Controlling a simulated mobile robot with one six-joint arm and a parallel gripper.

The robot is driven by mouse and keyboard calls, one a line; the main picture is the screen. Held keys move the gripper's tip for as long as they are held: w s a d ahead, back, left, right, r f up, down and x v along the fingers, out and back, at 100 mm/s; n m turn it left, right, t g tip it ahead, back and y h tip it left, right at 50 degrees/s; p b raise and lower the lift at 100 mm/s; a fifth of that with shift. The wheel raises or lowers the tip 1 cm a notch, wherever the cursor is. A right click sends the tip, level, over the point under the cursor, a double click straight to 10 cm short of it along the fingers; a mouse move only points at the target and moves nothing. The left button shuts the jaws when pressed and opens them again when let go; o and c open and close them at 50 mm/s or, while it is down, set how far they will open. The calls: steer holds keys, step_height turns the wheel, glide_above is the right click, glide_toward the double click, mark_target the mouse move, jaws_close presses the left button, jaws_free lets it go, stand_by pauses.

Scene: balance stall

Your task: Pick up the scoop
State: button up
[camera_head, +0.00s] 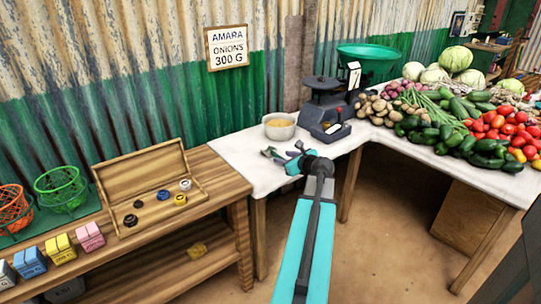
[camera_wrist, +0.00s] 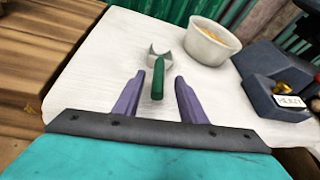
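The scoop (camera_wrist: 158,76) lies on the white tabletop, with a green handle toward me and a pale metal head pointing away. In the wrist view, my gripper (camera_wrist: 157,90) is open, with its two purple-grey fingers on either side of the handle and a gap to each. I cannot tell how high the fingers are above the table. In the head view, my gripper (camera_head: 284,155) is over the table's front left part, and the scoop is small and hard to make out beside it.
A white bowl (camera_wrist: 212,43) of yellowish grain stands just beyond the scoop, to the right. A dark weighing scale (camera_head: 325,110) with a green pan stands farther right, before piled vegetables (camera_head: 470,120). A wooden bench (camera_head: 215,180) with an open weight box (camera_head: 150,185) adjoins on the left.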

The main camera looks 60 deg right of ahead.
mark_target(279, 156)
steer(key=shift+w+d, duration=0.1)
stand_by(0.3)
steer(key=shift+x, duration=2.55)
jaws_close()
